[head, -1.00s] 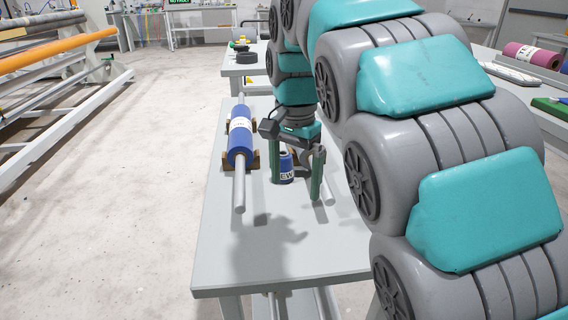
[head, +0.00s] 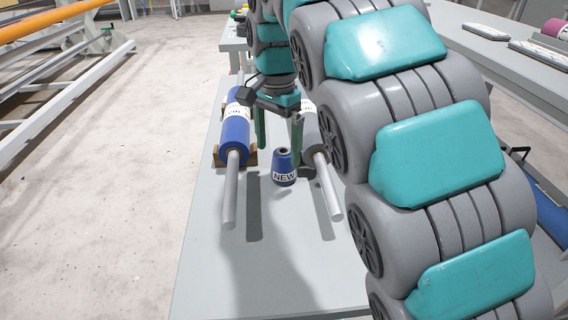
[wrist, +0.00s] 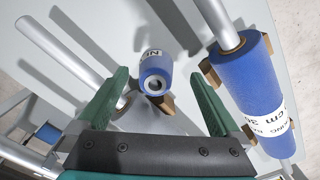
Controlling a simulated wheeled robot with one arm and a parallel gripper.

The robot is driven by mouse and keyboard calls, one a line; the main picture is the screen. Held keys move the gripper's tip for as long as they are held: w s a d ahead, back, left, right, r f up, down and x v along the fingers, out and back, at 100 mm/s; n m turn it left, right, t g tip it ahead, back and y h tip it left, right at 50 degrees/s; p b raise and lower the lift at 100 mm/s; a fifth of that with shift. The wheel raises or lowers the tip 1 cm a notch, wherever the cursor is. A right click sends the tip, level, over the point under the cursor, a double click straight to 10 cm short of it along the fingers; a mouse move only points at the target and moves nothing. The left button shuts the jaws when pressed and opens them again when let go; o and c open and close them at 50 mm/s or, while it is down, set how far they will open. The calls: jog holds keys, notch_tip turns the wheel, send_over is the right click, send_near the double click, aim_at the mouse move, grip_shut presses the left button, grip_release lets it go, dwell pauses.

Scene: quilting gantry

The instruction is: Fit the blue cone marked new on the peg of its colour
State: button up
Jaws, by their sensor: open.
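The blue cone marked NEW (head: 284,174) stands upright on the grey table, its open top showing. In the wrist view the cone (wrist: 156,66) lies between and just beyond the fingertips, with its hole facing the camera. My gripper (head: 278,146) is open and empty, with its green fingers behind and above the cone in the head view. In the wrist view the gripper (wrist: 158,75) has a finger on either side, with gaps to the cone.
A blue roll on a bar (head: 236,135) rests in brown cradles left of the cone; it also shows in the wrist view (wrist: 245,85). A grey roll (head: 312,135) with a bar lies close on the right. The table's near end (head: 225,270) is clear.

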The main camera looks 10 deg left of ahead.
aim_at(283, 163)
jog(key=shift+w+d+f, duration=0.1)
jog(key=shift+d+f, duration=0.05)
jog(key=shift+f, duration=0.75)
jog(key=shift+w+d+f, duration=0.15)
jog(key=shift+d+f, duration=0.05)
jog(key=shift+f, duration=0.65)
jog(key=shift+w+d+f, duration=0.1)
jog(key=shift+d+f, duration=0.05)
jog(key=shift+f, duration=0.75)
grip_shut()
jog(key=shift+r+p, duration=0.4)
jog(key=shift+r, duration=4.6)
